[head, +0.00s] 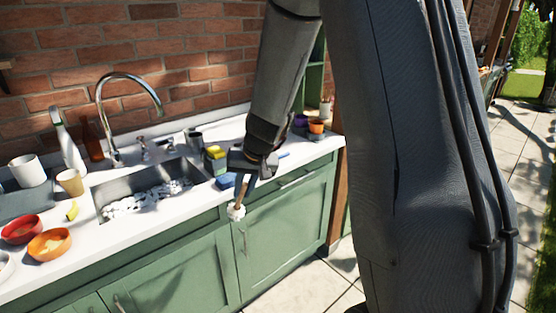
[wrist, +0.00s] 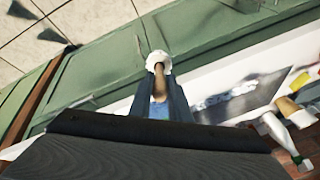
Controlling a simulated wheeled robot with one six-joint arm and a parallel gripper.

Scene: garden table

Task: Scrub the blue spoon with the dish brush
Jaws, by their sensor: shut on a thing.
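The dish brush (head: 239,198) hangs from my gripper (head: 246,177) with its white round head down, in front of the counter's front edge. In the wrist view the white brush head (wrist: 158,60) and a short brown handle show between the fingers of my gripper (wrist: 159,84), which are shut on the handle. A thin blue thing (head: 283,155) lies on the counter just right of my gripper in the head view. It may be the blue spoon, but it is too small to be sure. My wrist hides part of the counter there.
The sink (head: 150,190) with white foam lies left of my gripper, under a tall tap (head: 128,78). Red (head: 21,229) and orange (head: 49,244) bowls stand far left. Small pots (head: 316,126) stand at the right end.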

